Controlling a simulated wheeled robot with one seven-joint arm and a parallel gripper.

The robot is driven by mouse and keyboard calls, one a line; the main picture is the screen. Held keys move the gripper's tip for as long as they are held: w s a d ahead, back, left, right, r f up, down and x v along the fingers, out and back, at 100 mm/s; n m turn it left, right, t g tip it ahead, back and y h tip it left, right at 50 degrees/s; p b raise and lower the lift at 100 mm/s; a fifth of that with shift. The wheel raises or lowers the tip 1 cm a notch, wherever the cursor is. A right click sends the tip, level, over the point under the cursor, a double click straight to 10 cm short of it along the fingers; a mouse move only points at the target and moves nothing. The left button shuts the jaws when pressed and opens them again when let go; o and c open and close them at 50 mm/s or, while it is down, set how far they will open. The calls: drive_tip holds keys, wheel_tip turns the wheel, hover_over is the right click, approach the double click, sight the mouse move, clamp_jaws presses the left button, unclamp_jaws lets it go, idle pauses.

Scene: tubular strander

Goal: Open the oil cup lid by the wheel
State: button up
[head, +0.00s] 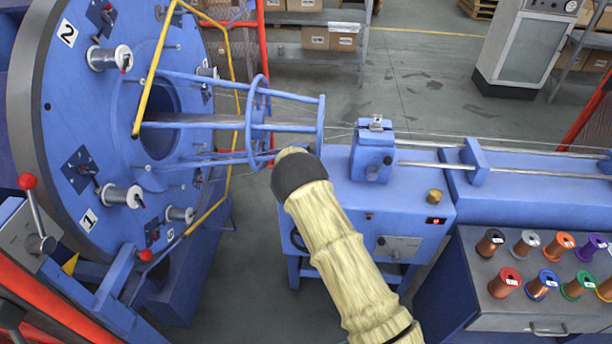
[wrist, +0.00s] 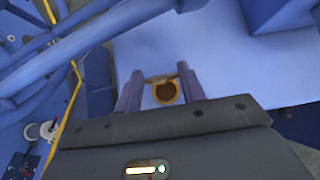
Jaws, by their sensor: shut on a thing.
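The oil cup (wrist: 166,93) shows in the wrist view as a small brass ring with a dark open inside, set on a light blue surface. Its lid (wrist: 158,79) stands up as a thin brown strip at the far side of the cup. My gripper (wrist: 160,70) has one finger on each side of the lid, shut on it. In the head view my sleeved arm hides this cup and my gripper. The wheel (head: 100,150) is the large blue disc at the left of the head view, numbered and carrying spools.
Blue guide bars and rings (head: 258,115) reach from the wheel close to my arm. A yellow bent rail (head: 150,75) crosses the wheel. Another brass cup (head: 434,196) sits on the blue housing (head: 345,205) to the right. Several colored spools (head: 541,282) stand on a cabinet at the lower right.

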idle(0.3)
drive_tip(key=o, duration=1)
drive_tip(key=b+v, duration=0.2)
drive_tip(key=v, duration=1.5)
drive_tip(key=shift+s+r+b, duration=0.1)
drive_tip(key=shift+s+b, duration=0.05)
drive_tip(key=shift+b, duration=0.2)
